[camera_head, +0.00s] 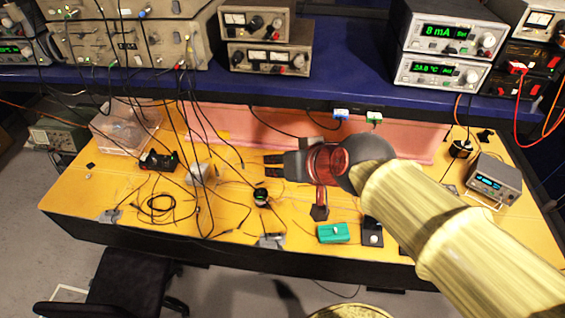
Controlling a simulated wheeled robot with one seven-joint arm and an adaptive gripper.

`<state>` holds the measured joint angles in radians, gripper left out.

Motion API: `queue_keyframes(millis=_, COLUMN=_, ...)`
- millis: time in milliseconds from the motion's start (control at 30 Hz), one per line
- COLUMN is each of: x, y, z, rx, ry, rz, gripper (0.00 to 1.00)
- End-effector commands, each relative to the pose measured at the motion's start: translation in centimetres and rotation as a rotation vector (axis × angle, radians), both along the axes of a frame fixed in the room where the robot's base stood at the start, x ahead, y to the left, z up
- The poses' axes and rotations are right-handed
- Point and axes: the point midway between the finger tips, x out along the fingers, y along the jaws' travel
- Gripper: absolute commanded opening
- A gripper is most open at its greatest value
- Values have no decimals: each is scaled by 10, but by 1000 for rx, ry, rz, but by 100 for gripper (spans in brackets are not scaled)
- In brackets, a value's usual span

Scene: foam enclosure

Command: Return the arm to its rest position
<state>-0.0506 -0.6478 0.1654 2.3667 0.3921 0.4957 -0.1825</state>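My arm reaches in from the lower right in the head view, its pale yellow links crossing over the right part of the orange work table (105,190). My gripper (268,166) is at the end, past a dark wrist joint and a reddish ring, and points left. It is held above the middle of the table. Its dark fingers look separated by a narrow gap, with nothing visible between them. The fingers are small in this view.
A blue shelf (350,70) with stacked instruments (445,40) runs along the back, cables hanging down. A green box (333,233), a small meter (494,181) and a clear bin (125,125) sit on the table. A black chair (130,280) stands in front, lower left.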

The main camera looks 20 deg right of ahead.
Motion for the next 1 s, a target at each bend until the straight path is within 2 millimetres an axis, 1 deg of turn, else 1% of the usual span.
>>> queue_keyframes(millis=267, x=-1, y=0, z=-1, rx=6, ry=5, rz=-4, gripper=27)
queue_keyframes(millis=367, x=-10, y=1, z=-11, rx=4, ry=54, rz=0, gripper=27)
queue_keyframes(millis=467, x=-33, y=-4, z=-32, rx=-31, ry=139, rz=14, gripper=27)
queue_keyframes(millis=500, x=-43, y=-8, z=-46, rx=-50, ry=168, rz=18, gripper=27)
queue_keyframes(millis=600, x=-60, y=-16, z=-76, rx=-84, ry=214, rz=21, gripper=27)
queue_keyframes(millis=767, x=-81, y=-29, z=-118, rx=-133, ry=261, rz=17, gripper=27)
queue_keyframes(millis=1000, x=-108, y=-49, z=-187, rx=-202, ry=308, rz=3, gripper=27)
